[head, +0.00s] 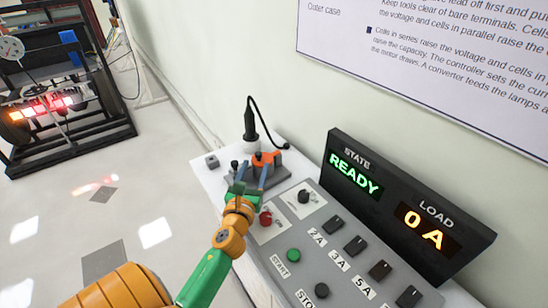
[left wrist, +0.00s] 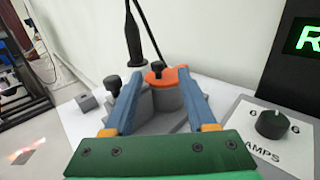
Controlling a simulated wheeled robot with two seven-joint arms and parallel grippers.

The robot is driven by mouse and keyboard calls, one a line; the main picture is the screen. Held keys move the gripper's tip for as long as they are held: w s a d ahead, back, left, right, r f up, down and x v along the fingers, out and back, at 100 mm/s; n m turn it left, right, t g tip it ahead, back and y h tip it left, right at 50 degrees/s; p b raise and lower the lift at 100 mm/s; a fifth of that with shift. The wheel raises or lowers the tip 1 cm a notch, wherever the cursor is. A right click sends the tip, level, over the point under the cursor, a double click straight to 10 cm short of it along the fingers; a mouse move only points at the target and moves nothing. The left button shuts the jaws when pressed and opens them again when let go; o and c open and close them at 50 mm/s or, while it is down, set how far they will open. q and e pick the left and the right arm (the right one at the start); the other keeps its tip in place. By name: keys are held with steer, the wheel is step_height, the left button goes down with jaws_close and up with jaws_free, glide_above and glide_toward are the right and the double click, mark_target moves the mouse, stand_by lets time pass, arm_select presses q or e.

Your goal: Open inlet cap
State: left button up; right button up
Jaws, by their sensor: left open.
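The orange inlet cap (head: 268,158) with a black knob on top sits on a grey inlet block on the white bench top. In the left wrist view the orange cap (left wrist: 179,74) shows between and beyond my fingertips, its right part close to the right finger. My left gripper (head: 251,172) is open, its blue fingers reaching over the grey block (left wrist: 166,98). The left wrist view shows the fingers (left wrist: 159,80) spread wide with nothing clamped between them. Whether a finger touches the cap or block cannot be told. My right gripper is out of view.
A black plug (head: 250,125) with a cable stands behind the inlet in a white holder. A control panel (head: 315,240) with knobs and buttons lies to the right, below a display reading READY and 0 A (head: 400,205). The wall is close behind.

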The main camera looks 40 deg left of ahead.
mark_target(258, 156)
arm_select(q)
steer(key=x, duration=0.7)
steer(key=shift+s+a+f, duration=0.1)
steer(key=shift+s+a, duration=0.05)
steer(key=shift+s, duration=0.1)
jaws_close()
stand_by(1.0)
